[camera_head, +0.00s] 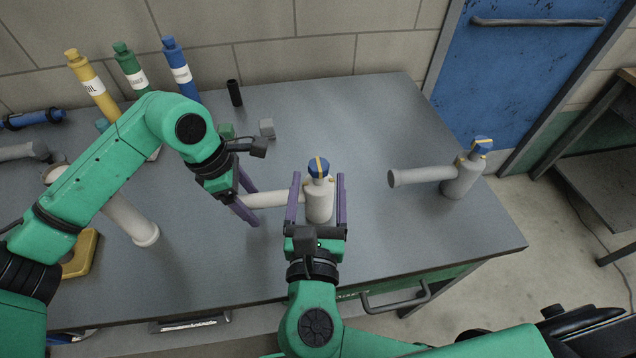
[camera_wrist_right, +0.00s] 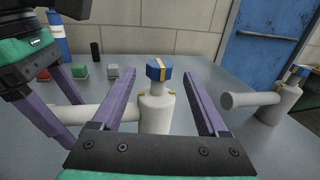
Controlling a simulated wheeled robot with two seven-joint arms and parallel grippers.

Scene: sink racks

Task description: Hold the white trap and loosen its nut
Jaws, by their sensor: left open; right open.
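A white trap (camera_head: 319,203) with a blue nut (camera_head: 318,167) on top stands upright near the middle of the table. The nut carries a yellow stripe. The trap's side pipe (camera_head: 264,200) points left. In the right wrist view the trap (camera_wrist_right: 156,112) stands between the right fingers, with its nut (camera_wrist_right: 159,70) above them. My right gripper (camera_head: 318,199) is open around the trap body, with gaps showing at both sides in the wrist view. My left gripper (camera_head: 247,198) is open at the pipe's left end; whether it touches the pipe is unclear.
A second similar trap (camera_head: 461,180) with a blue nut stands at the right. Yellow, green and blue bottles (camera_head: 182,73), a black cylinder (camera_head: 234,93) and small blocks (camera_head: 267,128) are at the back left. A pale pipe (camera_head: 130,218) lies left. Table space between the traps is clear.

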